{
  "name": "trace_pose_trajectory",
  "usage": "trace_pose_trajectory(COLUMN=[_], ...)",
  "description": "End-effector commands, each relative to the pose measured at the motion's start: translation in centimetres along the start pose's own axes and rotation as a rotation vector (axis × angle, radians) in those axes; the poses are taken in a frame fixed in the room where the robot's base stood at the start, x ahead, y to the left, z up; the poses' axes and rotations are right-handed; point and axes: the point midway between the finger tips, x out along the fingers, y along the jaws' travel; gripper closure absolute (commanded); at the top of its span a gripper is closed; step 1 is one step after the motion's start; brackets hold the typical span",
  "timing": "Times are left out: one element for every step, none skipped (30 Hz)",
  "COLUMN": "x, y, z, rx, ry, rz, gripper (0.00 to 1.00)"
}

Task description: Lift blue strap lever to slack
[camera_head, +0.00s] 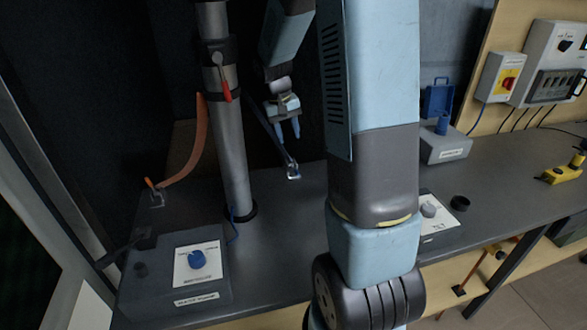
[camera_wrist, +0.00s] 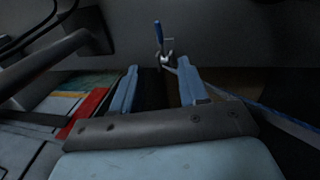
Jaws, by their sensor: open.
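The blue strap lever (camera_wrist: 157,33) stands upright on a small metal fitting (camera_wrist: 166,59) in the wrist view. It is ahead of my open gripper (camera_wrist: 156,68), roughly in line with the gap between the two blue fingers and apart from them. A blue strap (camera_wrist: 275,112) runs off to the right there. In the head view my gripper (camera_head: 287,130) hangs fingers down to the right of the grey mast, above a metal strap fitting (camera_head: 293,173) on the bench. The lever is too small to tell clearly in that view.
The mast (camera_head: 228,140) carries a red-handled clamp (camera_head: 224,88) and an orange strap (camera_head: 188,150) on its left. A box with a blue knob (camera_head: 198,259) sits front left.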

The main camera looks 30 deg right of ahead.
Motion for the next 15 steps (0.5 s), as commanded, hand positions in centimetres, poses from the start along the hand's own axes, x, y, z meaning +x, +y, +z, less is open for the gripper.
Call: trace_pose_trajectory(x=[0.3,0.5,0.8,1.0,1.4,1.9,2.3,2.8,3.5,4.0,4.5,5.2,5.7,6.3,7.0], y=[0.0,0.0,0.0,0.0,0.0,0.0,0.0,0.0,0.0,0.0,0.0,0.0,0.0,0.0,0.0], z=[-0.1,-0.1,-0.1,-0.1,-0.1,-0.1,-0.1,-0.1,0.0,0.0,-0.1,0.0,0.0,0.0,0.0], rx=[0.0,0.0,0.0,0.0,-0.001,-0.001,-0.001,-0.001,-0.001,-0.001,0.0,0.0,0.0,-0.001,-0.001], ry=[-0.003,-0.004,-0.004,-0.004,-0.004,-0.005,-0.006,-0.006,-0.006,-0.007,-0.006,-0.007,-0.005,-0.006,-0.006], rz=[0.001,0.001,0.001,0.001,0.001,0.002,0.002,0.001,0.001,0.001,0.001,0.001,0.001,0.001,0.001], gripper=[0.57,0.57,0.57,0.57,0.57,0.57,0.57,0.57,0.57,0.57,0.57,0.57,0.57,0.57,0.57])
